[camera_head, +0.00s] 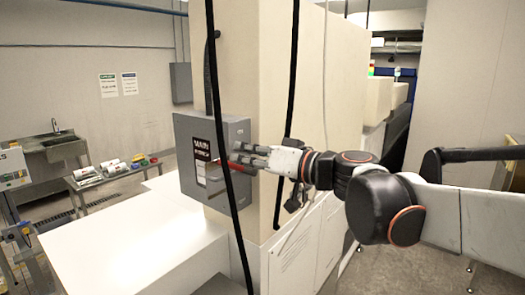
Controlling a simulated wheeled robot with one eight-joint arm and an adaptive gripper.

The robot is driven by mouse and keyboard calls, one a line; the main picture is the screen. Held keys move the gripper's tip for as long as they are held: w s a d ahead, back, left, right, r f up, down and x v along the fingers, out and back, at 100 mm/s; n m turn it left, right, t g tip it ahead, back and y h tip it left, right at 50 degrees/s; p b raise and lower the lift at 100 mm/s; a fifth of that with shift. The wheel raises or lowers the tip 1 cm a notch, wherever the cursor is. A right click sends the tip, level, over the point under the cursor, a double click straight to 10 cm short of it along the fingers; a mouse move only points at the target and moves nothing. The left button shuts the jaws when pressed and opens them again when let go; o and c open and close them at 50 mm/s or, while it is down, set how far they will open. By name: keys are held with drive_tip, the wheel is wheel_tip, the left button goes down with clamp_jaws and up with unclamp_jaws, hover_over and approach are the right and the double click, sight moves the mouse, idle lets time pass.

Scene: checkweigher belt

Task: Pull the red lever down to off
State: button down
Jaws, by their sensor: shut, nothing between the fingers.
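A grey switch box (185,132) with a dark-headed "MAIN" label is mounted on the cream-coloured column left of centre. The red lever (238,165) shows at the box's right side, pointing roughly sideways toward my arm. My gripper (240,153) reaches in from the right, its fingers at the lever beside the box. The fingers are shut with nothing held. The gripper partly covers the lever, and I cannot tell whether they touch.
Black cables (213,90) hang in front of the box and column. A white surface (130,240) spreads below on the left. A table with several colourful items (115,168) and a sink (60,146) stand farther back.

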sight(230, 168)
drive_tip(key=s+f+n+b, duration=0.1)
drive_tip(key=a+f+n, duration=0.1)
drive_tip(key=f+n, duration=0.1)
drive_tip(key=shift+s+a+n+b, duration=0.1)
drive_tip(key=shift+s+n+b, duration=0.2)
drive_tip(key=shift+s+b, duration=0.1)
drive_tip(key=f+n, duration=0.1)
drive_tip(key=f+n+b, duration=0.1)
drive_tip(key=s+f+n+b, duration=0.1)
drive_tip(key=shift+a+t, duration=0.3)
drive_tip(key=shift+w+d+f+n+b, duration=0.1)
drive_tip(key=shift+w+f+n+b, duration=0.05)
drive_tip(key=shift+f+n+b, duration=0.7)
drive_tip(key=shift+w+d+f+n+b, duration=0.1)
drive_tip(key=shift+f+n+b, duration=0.4)
drive_tip(key=shift+f+n, duration=0.6)
drive_tip(key=shift+w+d+f+n+b, duration=0.1)
drive_tip(key=shift+w+f+n+b, duration=0.05)
drive_tip(key=shift+f+n+b, duration=0.7)
drive_tip(key=shift+f, duration=0.1)
